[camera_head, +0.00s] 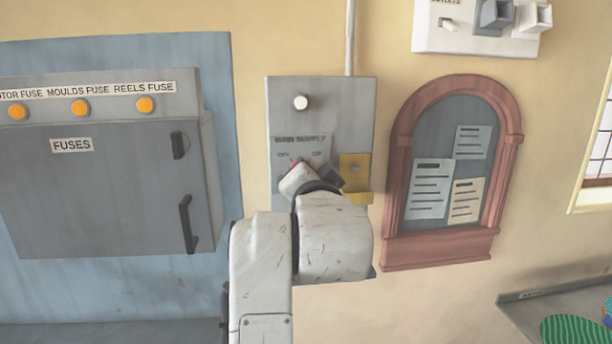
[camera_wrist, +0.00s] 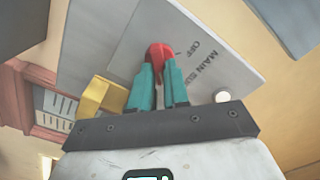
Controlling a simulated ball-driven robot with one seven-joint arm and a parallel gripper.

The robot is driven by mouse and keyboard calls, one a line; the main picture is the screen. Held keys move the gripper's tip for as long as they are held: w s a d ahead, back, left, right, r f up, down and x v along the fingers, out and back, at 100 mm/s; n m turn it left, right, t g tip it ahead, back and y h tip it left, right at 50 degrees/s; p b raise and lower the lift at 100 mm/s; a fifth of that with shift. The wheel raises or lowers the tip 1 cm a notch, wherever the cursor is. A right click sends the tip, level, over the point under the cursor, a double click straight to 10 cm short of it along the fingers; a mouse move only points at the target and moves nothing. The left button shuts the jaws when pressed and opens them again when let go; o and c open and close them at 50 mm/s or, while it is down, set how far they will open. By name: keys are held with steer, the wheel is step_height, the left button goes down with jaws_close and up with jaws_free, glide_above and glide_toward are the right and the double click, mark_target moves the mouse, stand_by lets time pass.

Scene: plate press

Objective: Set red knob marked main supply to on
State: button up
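The red knob (camera_wrist: 158,52) sits on the grey main supply panel (camera_wrist: 215,40), close to the OFF lettering in the wrist view. In the head view only a sliver of red shows beside my gripper, under the MAIN SUPPLY label, with OFF to the left and ON to the right on the panel (camera_head: 285,120). My gripper (camera_wrist: 157,68) has its two teal fingers close together on either side of the knob, with red between the tips. The knob's exact pointing is partly hidden by the fingers, and the wrist hides it in the head view.
A yellow bracket (camera_head: 356,190) juts out just right of the knob. A white round lamp or button (camera_head: 300,102) is above it. The fuse box (camera_head: 100,200) is on the left, and an arched notice board (camera_head: 440,245) is on the right.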

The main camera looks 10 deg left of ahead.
steer(key=o, duration=0.4)
steer(key=b+v, duration=0.1)
steer(key=v, duration=0.9)
steer(key=shift+s+b, duration=0.35)
steer(key=shift+s, duration=0.05)
steer(key=shift+d, duration=0.1)
